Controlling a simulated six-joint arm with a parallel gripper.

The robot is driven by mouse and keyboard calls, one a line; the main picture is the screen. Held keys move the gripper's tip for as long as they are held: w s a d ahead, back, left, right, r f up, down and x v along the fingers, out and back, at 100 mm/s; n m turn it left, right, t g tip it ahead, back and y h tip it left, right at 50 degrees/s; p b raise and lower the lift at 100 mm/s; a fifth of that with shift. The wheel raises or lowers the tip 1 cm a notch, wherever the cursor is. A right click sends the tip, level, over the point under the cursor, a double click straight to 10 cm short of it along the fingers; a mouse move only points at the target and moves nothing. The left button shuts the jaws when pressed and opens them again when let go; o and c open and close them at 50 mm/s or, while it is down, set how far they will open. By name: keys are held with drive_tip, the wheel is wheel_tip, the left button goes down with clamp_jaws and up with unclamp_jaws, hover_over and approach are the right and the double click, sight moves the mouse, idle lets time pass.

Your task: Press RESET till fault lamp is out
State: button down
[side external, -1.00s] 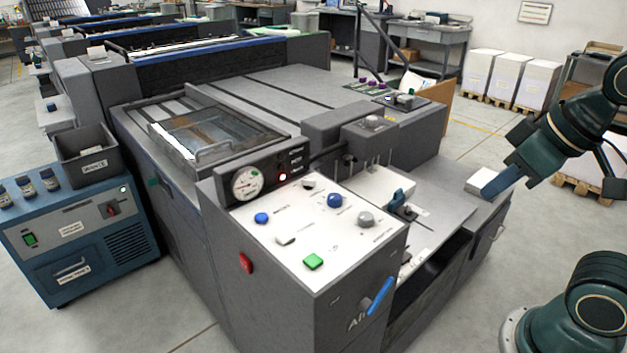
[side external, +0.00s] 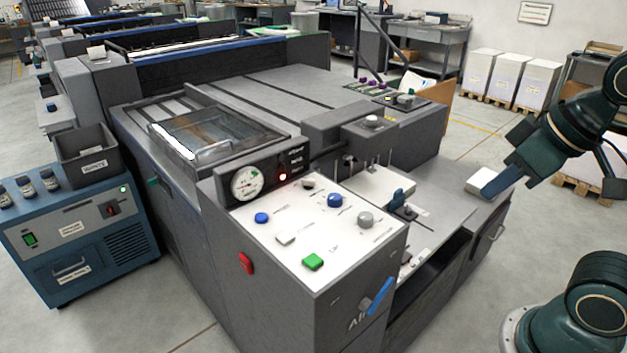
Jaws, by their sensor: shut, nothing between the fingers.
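The control panel (side external: 330,262) is a white sloping top on a grey cabinet. A small red lamp (side external: 283,177) glows beside the round gauge (side external: 246,183).
A red button (side external: 246,263) and a blue lever (side external: 380,297) are on the cabinet's sides. A small blue clamp (side external: 400,198) stands on the bed between the panel and my gripper. A blue unit (side external: 78,235) stands left.

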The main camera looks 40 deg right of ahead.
drive_tip(key=n+t+y, duration=0.2)
drive_tip(key=n+t, duration=0.1)
drive_tip(key=n, duration=0.8)
hover_over(265, 218)
wheel_tip(265, 218, down, 10)
drive_tip(key=shift+f, duration=0.25)
drive_tip(key=shift+f, duration=4.25)
